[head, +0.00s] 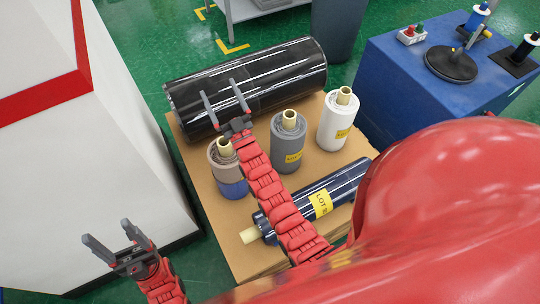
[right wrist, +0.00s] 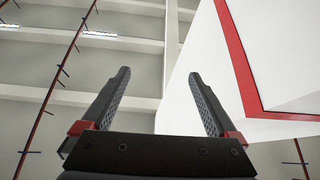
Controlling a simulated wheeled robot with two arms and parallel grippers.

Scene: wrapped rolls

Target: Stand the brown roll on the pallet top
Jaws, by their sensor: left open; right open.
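The brown roll (head: 222,159) stands upright at the left side of the pallet top (head: 215,225) in the head view. It has a pale core sticking out on top and a blue lower part. My right arm passes just beside its right edge. My right gripper (head: 218,89) is open and empty, and appears in front of the big black roll, beyond the brown roll. Its two open fingers (right wrist: 160,105) also show in the right wrist view, with nothing between them. My left gripper (head: 105,231) is open and empty at the lower left, away from the pallet.
A black roll (head: 285,70) lies along the pallet's back. A grey roll (head: 288,145) and white roll (head: 335,122) stand upright; a dark blue roll (head: 335,188) lies in front. A white, red-striped block (head: 75,150) is left, a blue cabinet (head: 400,75) right.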

